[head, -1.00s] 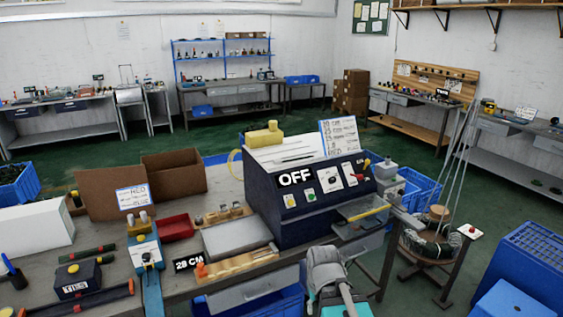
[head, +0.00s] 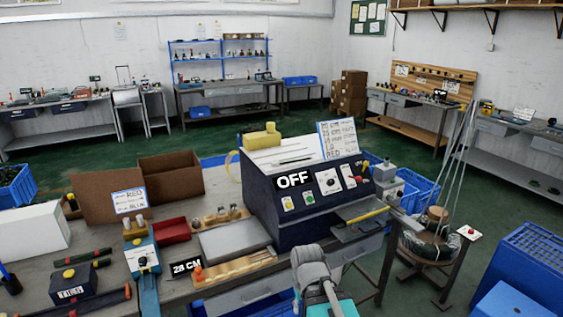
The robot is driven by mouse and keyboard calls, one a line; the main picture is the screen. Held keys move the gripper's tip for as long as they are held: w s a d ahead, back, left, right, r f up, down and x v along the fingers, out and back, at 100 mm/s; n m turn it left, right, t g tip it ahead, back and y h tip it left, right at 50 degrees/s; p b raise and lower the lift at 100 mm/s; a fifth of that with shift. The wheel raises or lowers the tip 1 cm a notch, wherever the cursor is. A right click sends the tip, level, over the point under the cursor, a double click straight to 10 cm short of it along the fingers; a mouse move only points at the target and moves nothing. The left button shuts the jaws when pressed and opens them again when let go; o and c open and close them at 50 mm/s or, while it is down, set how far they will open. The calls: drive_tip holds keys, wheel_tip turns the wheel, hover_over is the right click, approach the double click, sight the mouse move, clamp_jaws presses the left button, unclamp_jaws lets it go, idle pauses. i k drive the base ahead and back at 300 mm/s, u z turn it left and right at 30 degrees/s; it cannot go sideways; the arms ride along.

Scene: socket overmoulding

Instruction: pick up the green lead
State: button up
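A thin dark lead-like piece (head: 86,255), greenish with reddish parts, lies on the left of the workbench; it is too small to tell if it is the green lead. A similar red and dark piece (head: 100,302) lies nearer the front edge. Part of my arm (head: 312,270), grey with a teal section, rises at the bottom centre in front of the bench. My gripper cannot be made out in the head view, so its fingers and anything in them are hidden.
A dark machine (head: 295,220) marked OFF stands mid-bench. A cable coil (head: 432,247) sits on a stand at right.

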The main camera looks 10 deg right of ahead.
sight(277, 163)
drive_tip(key=u, duration=0.05)
drive_tip(key=i, duration=0.9)
drive_tip(key=z, duration=0.1)
